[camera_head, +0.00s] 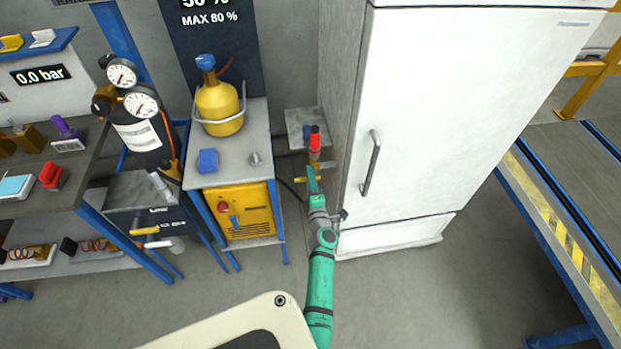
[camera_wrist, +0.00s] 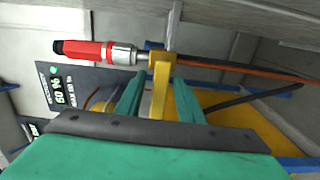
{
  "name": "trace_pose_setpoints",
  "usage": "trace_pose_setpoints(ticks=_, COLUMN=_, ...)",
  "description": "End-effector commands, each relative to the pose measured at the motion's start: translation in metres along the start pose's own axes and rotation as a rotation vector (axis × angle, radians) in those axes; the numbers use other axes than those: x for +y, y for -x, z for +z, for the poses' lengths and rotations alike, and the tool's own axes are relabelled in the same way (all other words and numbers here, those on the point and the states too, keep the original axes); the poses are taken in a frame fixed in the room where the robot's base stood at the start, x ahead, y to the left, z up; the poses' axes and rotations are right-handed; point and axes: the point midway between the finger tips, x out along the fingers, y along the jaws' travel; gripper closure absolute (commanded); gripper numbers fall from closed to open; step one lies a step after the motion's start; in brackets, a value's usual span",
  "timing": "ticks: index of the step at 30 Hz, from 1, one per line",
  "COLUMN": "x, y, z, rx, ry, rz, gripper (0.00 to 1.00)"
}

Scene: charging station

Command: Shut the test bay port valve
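The port valve is beside the white cabinet's left side, with a yellow lever (camera_head: 303,179) and a red coupling (camera_head: 315,140) above it. In the wrist view, the yellow lever (camera_wrist: 160,88) lies between the two green fingers of my gripper (camera_wrist: 160,92), with a small gap showing around it. My gripper (camera_head: 313,178) is open around the lever; firm contact is not visible. The red coupling (camera_wrist: 90,50) with a black end is in line with a metal fitting left of the lever. In the head view, my gripper hides part of the valve.
The white cabinet (camera_head: 455,100) stands close on the right, with a handle (camera_head: 371,163). A blue-legged stand (camera_head: 230,167) on the left carries a yellow cylinder (camera_head: 219,108). A dark hose (camera_wrist: 243,100) and an orange line (camera_wrist: 262,73) run near my fingers. Open floor (camera_head: 420,295) lies in front.

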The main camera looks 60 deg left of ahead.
Motion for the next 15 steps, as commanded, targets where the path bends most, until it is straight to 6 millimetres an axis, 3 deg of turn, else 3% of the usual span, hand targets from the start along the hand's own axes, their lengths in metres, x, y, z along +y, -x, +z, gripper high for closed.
trace_pose_setpoints(ticks=10, x=0.0, y=0.002, z=0.0, rx=0.0, ry=0.001, rz=0.0, gripper=0.64)
trace_pose_setpoints(ticks=15, x=-0.001, y=0.013, z=0.001, rx=0.0, ry=0.002, rz=0.001, gripper=0.64)
